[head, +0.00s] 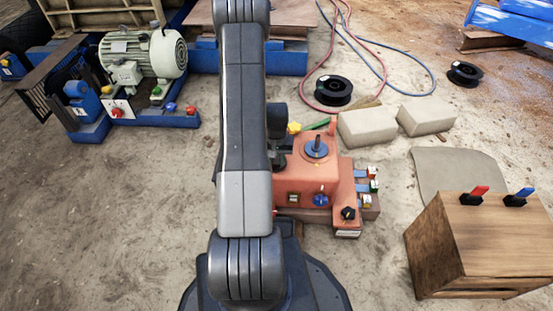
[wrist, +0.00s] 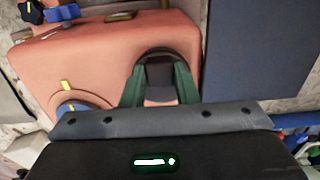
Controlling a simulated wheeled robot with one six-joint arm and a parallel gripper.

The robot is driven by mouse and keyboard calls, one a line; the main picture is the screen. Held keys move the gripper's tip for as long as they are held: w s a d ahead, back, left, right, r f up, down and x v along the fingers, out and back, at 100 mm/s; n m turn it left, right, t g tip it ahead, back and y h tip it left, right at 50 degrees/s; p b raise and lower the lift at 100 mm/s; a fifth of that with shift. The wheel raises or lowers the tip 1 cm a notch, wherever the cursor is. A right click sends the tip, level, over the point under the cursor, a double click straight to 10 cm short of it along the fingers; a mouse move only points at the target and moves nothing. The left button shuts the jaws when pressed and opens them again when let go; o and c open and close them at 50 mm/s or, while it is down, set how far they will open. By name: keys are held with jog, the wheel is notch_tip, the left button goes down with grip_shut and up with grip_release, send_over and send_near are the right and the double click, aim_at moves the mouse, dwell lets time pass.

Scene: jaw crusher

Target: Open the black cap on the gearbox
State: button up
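The orange-red gearbox (head: 296,180) stands in front of me, partly hidden behind my arm. It also fills much of the wrist view (wrist: 90,60). A round black cap (wrist: 158,58) lies on its top in the wrist view, and my arm hides this spot in the head view. My gripper (wrist: 160,80) is close over the cap, its two green fingers apart, one on each side. Orange shows between them below the cap. I cannot tell whether the fingers touch the cap.
A blue disc with an upright shaft (head: 318,148) stands on the gearbox beside my gripper. A black knob (head: 348,213) and a blue knob (head: 320,200) are on its near side. A wooden box (head: 445,240) stands at right. Two pale blocks (head: 367,127) (head: 426,116) lie behind.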

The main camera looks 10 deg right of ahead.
aim_at(277, 159)
grip_shut()
jog(key=shift+r, duration=0.1)
jog(key=shift+w+d+r+g+p, duration=0.15)
jog(key=shift+w+r+g+p, duration=0.35)
jog(key=shift+g+p, duration=0.55)
jog(key=shift+w+d+r+g+y+p, duration=0.15)
jog(key=shift+w+r+g+y+p, duration=0.4)
jog(key=shift+g, duration=0.4)
jog(key=w+g, duration=0.1)
jog(key=g+y, duration=0.1)
jog(key=g, duration=0.1)
jog(key=shift+w+d+r, duration=0.1)
jog(key=shift+w+d, duration=0.15)
jog(key=shift+w, duration=0.15)
jog(key=shift+w+d+r+g+y+b, duration=0.2)
jog(key=shift+w+g+b, duration=0.25)
jog(key=shift+g+b, duration=0.3)
jog(key=shift+w+d+r+g+y+b, duration=0.1)
jog(key=shift+w+g+y+b, duration=0.25)
jog(key=shift+g, duration=0.5)
